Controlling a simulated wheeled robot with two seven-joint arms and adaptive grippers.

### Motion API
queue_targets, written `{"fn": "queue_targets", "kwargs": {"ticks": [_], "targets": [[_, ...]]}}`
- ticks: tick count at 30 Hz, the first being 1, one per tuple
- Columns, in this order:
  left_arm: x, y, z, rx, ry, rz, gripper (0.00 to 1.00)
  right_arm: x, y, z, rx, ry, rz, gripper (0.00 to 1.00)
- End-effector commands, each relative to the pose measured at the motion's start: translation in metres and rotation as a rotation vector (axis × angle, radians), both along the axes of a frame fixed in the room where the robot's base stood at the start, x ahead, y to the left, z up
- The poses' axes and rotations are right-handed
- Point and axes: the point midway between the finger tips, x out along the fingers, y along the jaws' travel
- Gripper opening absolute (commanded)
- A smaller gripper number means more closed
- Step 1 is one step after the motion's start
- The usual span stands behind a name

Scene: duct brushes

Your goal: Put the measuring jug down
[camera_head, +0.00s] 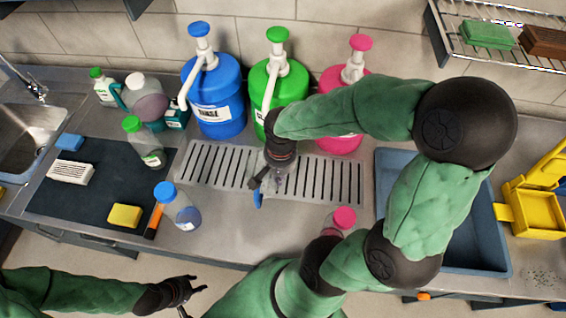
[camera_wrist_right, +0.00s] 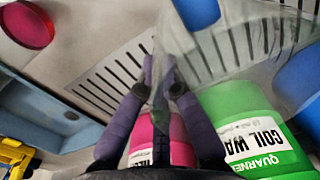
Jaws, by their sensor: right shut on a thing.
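The measuring jug (camera_wrist_right: 232,58) is clear and see-through, and fills the upper right of the right wrist view. In the head view only a little of it shows (camera_head: 281,184), over the slotted drain grate (camera_head: 204,166) in front of the green dispenser. My right gripper (camera_head: 262,182) is shut on the jug's edge; its two purple-grey fingers meet there in the wrist view (camera_wrist_right: 161,80). I cannot tell whether the jug's base touches the grate. My left gripper (camera_head: 196,290) is open and empty, low in front of the counter.
Blue (camera_head: 213,100), green (camera_head: 279,90) and pink (camera_head: 338,85) pump dispensers stand behind the grate. A blue-capped bottle (camera_head: 183,214) and a pink-capped bottle (camera_head: 341,219) stand in front. A blue-grey basin (camera_head: 480,258) lies right. The dark mat (camera_head: 90,206) holds sponges.

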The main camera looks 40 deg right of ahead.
Motion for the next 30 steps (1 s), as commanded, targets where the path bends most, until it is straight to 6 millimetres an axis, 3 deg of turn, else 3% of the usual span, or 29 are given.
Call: {"fn": "queue_targets", "kwargs": {"ticks": [12,22,30], "targets": [[0.000,0.000,-0.007,0.000,0.000,0.000,0.40,0.055,-0.069,-0.003,0.001,0.002,-0.003,0.00],[0.000,0.000,-0.014,0.000,0.000,0.000,0.40,0.053,-0.067,-0.030,0.000,0.001,0.001,0.00],[0.000,0.000,-0.027,0.000,0.000,0.000,0.40,0.054,-0.068,-0.069,0.001,0.002,-0.001,0.00]]}}
